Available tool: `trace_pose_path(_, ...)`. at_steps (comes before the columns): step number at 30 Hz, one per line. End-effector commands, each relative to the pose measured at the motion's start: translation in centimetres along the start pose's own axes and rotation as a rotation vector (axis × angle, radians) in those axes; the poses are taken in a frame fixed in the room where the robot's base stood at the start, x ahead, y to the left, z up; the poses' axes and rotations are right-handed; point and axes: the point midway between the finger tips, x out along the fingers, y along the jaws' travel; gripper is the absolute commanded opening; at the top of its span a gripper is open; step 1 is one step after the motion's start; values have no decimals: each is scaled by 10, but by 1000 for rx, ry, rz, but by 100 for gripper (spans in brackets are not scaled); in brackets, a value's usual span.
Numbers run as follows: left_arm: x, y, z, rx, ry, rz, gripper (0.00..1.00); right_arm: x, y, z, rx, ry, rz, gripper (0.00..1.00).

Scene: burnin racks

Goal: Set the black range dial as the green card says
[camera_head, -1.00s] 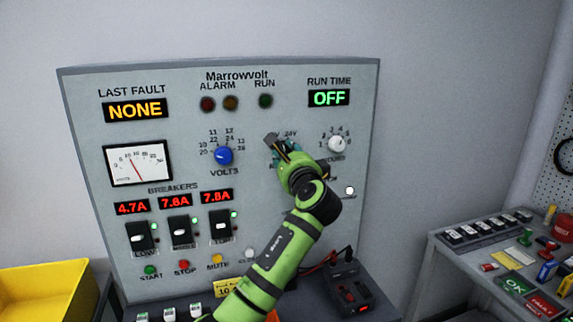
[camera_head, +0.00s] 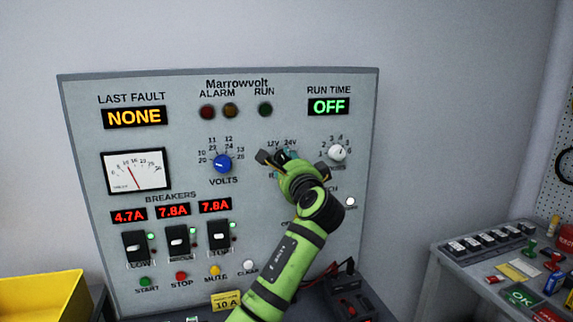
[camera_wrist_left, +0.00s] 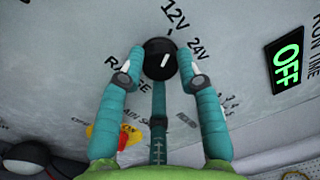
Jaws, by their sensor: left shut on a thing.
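The black range dial (camera_wrist_left: 160,58) is on the grey panel, with the labels 12V and 24V printed beside it in the left wrist view. Its short white line is slightly tilted, its upper end leaning toward the 12V side tick. My left gripper (camera_wrist_left: 161,64) is shut on the dial, one finger on each side. In the head view the left gripper (camera_head: 277,158) reaches the panel and hides most of the dial. I cannot make out a green card with a range setting. My right gripper is not in view.
The panel (camera_head: 85,110) also carries the blue volts dial (camera_head: 222,163) to the left and a white knob (camera_head: 337,153) to the right. A yellow bin (camera_head: 40,295) and a side bench (camera_head: 450,275) flank the panel.

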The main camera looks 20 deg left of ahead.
Motion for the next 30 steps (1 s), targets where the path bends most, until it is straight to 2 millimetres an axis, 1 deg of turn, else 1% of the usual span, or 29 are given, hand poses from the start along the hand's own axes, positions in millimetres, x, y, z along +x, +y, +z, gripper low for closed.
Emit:
trace_pose_path(1,0,0,-1,-3,2,0,2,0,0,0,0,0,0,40)
trace_pose_path(2,0,0,-1,-2,2,0,47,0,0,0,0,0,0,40)
trace_pose_path(3,0,0,0,-2,2,0,59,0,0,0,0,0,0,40)
trace_pose_path(13,-1,0,0,0,1,-1,59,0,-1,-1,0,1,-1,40)
trace_pose_path(17,-9,0,-1,0,1,-1,59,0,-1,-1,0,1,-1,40)
trace_pose_path(20,-24,0,-1,-2,3,-1,59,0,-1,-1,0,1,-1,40)
trace_pose_path(27,-76,0,-1,-3,5,-1,59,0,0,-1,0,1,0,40)
trace_pose_path(30,-94,0,-1,-3,4,-1,59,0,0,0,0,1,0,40)
